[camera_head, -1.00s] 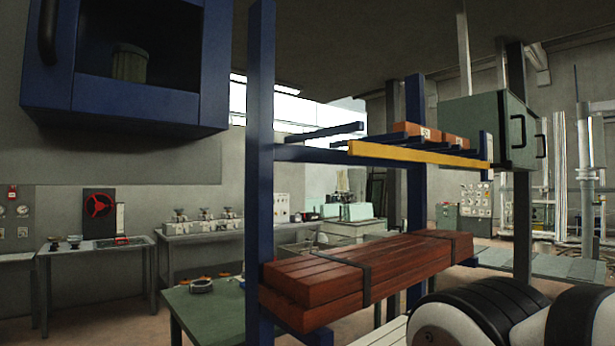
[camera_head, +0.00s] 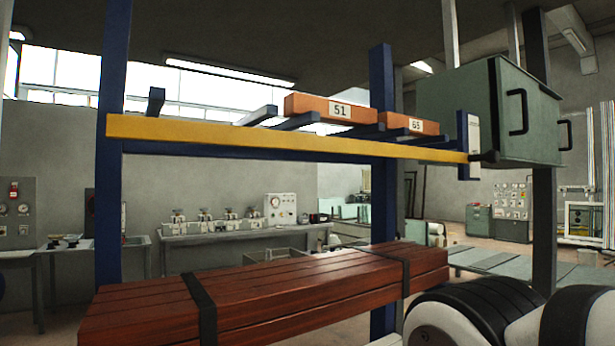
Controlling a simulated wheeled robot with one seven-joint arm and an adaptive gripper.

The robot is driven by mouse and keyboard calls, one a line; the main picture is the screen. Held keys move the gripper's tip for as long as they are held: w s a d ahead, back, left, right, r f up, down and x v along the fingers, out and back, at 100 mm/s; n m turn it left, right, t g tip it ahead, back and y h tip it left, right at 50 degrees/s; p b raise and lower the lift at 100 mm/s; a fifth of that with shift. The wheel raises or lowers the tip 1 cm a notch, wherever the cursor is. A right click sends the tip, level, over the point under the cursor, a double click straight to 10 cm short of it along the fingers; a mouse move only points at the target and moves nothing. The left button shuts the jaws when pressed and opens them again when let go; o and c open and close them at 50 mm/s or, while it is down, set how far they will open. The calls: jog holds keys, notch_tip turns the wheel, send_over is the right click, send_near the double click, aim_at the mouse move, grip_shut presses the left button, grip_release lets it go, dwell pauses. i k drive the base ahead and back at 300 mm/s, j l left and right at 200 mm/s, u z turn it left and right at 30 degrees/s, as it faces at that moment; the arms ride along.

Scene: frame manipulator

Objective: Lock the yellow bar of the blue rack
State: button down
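The blue rack shows an upright post on the left (camera_head: 114,75) and another toward the right (camera_head: 383,75). The yellow bar (camera_head: 260,140) runs across the front of the rack's upper level, nearly level. Its left end overlaps the left post in the picture; I cannot tell whether they touch. Its right end meets a short blue upright bracket (camera_head: 463,145) with a pale plate beside it. A black-and-white part of my arm fills the lower right corner. My gripper is not in view.
Orange blocks marked 51 (camera_head: 330,107) and 65 (camera_head: 408,123) lie behind the bar on blue rack arms. Strapped reddish-brown beams (camera_head: 260,295) lie below the bar. A green-grey cabinet (camera_head: 490,105) is close to the bar's right end. Workbenches stand behind.

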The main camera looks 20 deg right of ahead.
aim_at(118, 126)
jog(key=l+u, duration=0.15)
jog(key=l, duration=1.1)
